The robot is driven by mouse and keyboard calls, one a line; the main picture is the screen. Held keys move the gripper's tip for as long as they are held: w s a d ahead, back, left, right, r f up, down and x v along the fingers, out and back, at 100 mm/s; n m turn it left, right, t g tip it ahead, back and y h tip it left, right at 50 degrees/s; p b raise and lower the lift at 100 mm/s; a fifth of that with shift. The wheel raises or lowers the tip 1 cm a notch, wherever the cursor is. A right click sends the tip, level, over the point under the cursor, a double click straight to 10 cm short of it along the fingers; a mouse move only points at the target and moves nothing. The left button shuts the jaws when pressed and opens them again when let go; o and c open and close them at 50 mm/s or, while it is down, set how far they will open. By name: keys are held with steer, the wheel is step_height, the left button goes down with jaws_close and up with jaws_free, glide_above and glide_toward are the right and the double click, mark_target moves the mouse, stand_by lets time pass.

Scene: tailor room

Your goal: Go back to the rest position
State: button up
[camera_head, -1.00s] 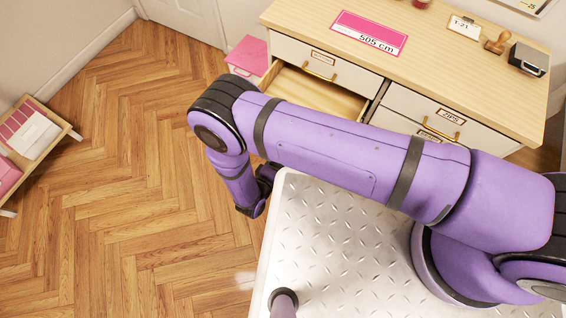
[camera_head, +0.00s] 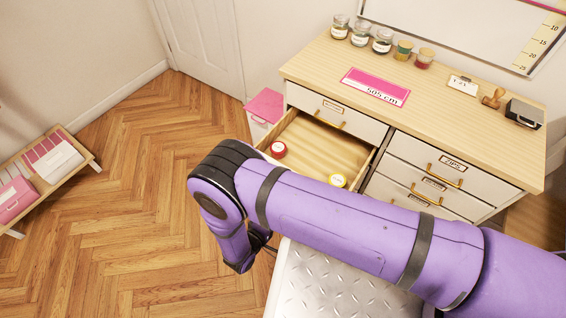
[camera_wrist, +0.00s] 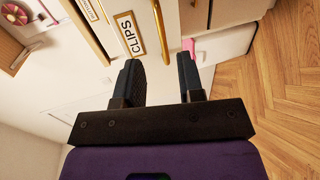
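My gripper (camera_wrist: 160,78) shows in the wrist view with its two dark fingers apart and nothing between them. Beyond the fingers is a white drawer front with a CLIPS label (camera_wrist: 131,36). In the head view my purple arm reaches across the picture to the left and bends down at its elbow. The fingers cannot be made out there.
The dresser top (camera_head: 440,98) carries jars, a pink 505 cm card (camera_head: 376,86) and a stamp. A low shelf (camera_head: 82,160) stands left. The wooden floor between is clear.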

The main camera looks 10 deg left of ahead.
steer(key=w+d+r+m+g+h, duration=0.25)
steer(key=w+r, duration=0.45)
steer(key=r, duration=0.5)
steer(key=w+d+r+m+g+h, duration=0.15)
steer(key=w+r+m+g, duration=0.35)
steer(key=r, duration=0.7)
steer(key=w+d+r+m+g, duration=0.1)
steer(key=w+d+r+g, duration=0.15)
steer(key=d+r, duration=0.55)
steer(key=w+d+r+g, duration=0.1)
steer(key=w+d+r, duration=0.3)
steer(key=r, duration=0.9)
steer(key=s+d+r+m+g+y, duration=0.1)
steer(key=s+d+r+m+y, duration=0.2)
steer(key=d+r, duration=0.5)
steer(key=s+d+r+g+y, duration=0.1)
steer(key=s+d+r+y, duration=0.1)
steer(key=s+d+r, duration=0.4)
steer(key=s+d+r+m+t+y, duration=0.1)
steer(key=s+d+r+t+y, duration=0.1)
steer(key=s+d+r, duration=0.2)
steer(key=s+d+r+m+t+y, duration=0.1)
steer(key=s+d+r+t+y, duration=0.1)
steer(key=s+d+r, duration=0.3)
steer(key=shift+s+d+y, duration=0.4)
steer(key=shift+s+d, duration=1.05)
steer(key=shift+s, duration=1.95)
